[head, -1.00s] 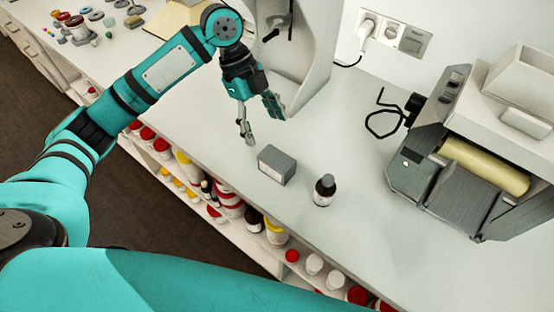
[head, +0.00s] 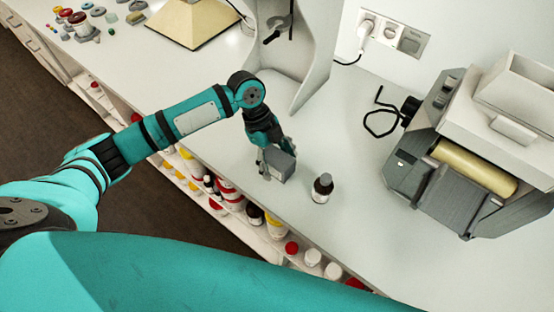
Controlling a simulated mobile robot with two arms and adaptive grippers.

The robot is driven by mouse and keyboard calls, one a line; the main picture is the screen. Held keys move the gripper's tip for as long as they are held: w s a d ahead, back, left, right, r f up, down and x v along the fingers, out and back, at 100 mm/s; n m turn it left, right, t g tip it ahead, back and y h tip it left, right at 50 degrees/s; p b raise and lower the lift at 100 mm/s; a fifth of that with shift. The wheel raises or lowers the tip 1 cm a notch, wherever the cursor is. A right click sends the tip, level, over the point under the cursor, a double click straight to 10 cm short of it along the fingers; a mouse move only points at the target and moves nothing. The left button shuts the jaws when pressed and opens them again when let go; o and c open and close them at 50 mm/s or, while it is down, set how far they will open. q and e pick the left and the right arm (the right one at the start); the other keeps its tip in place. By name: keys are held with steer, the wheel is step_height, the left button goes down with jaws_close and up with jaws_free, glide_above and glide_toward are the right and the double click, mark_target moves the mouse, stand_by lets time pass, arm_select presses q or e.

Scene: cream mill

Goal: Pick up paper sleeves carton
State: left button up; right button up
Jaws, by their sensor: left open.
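The paper sleeves carton appears to be the small grey box (head: 281,167) on the white counter, left of a dark bottle; no label is readable. My left gripper (head: 274,166) is open and lowered over the carton. One finger is at the carton's left side and the other is near its far right side, partly hidden behind it. I cannot tell whether the fingers touch it. My right gripper is not in view.
A dark bottle with a white label (head: 322,190) stands just right of the carton. A grey roller machine (head: 450,165) stands at right. A pale housing (head: 297,50) is behind the gripper. Shelves of jars (head: 232,199) run below the counter's front edge.

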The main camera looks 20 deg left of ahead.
arm_select(q)
steer(key=c, duration=1)
steer(key=shift+c, duration=0.2)
steer(key=shift+r, duration=0.15)
